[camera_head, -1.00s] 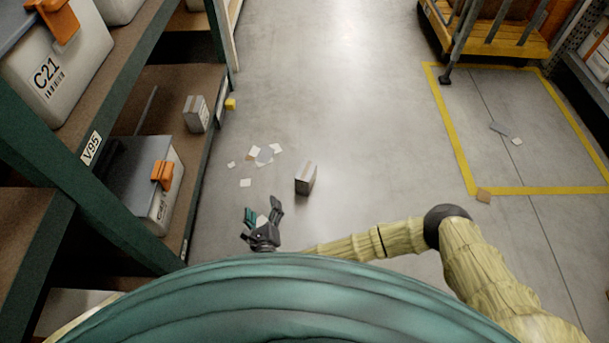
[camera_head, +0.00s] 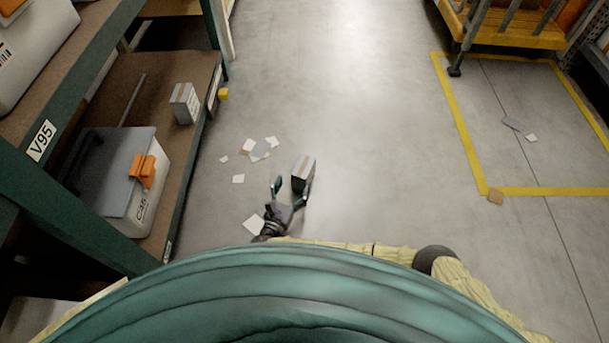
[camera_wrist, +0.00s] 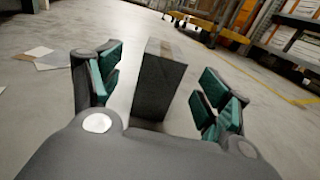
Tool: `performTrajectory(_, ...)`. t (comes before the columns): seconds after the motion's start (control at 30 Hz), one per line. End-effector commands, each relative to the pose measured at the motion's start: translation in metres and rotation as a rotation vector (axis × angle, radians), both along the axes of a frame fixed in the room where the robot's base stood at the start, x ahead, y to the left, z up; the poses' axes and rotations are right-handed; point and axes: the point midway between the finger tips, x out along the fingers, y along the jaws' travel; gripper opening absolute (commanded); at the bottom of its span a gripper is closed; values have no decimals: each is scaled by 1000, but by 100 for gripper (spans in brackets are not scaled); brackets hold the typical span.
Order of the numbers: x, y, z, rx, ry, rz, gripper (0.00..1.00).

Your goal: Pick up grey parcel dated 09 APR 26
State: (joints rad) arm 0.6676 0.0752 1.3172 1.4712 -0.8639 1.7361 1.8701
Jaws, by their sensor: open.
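A small grey parcel (camera_head: 304,168) with a brown strip on top stands upright on the floor. My gripper (camera_head: 290,191) is open just in front of it. In the wrist view the parcel (camera_wrist: 158,88) stands dark between the two spread green-padded fingers of my gripper (camera_wrist: 160,78), with gaps visible on both sides. A second grey parcel (camera_head: 184,103) stands on the shelf at the left. No date is readable on either parcel.
Loose papers (camera_head: 259,149) lie on the floor left of the parcel. A rack shelf (camera_head: 178,140) with a lidded grey bin (camera_head: 112,170) is on the left. A yellow cart (camera_head: 512,36) stands back right, near yellow floor lines (camera_head: 470,150). The middle floor is clear.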

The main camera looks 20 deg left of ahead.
Motion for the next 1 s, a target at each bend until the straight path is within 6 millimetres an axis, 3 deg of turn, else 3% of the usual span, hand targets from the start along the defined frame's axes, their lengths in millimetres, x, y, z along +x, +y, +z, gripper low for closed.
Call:
performTrajectory(0.2, 30, -3, -3, 0, 0, 1, 77)
performTrajectory(0.57, 52, -9, -3, -2, 0, -1, 77)
performTrajectory(0.83, 83, -14, -2, -2, 0, -3, 77)
performTrajectory(1.0, 90, -15, 1, -2, 1, -1, 77)
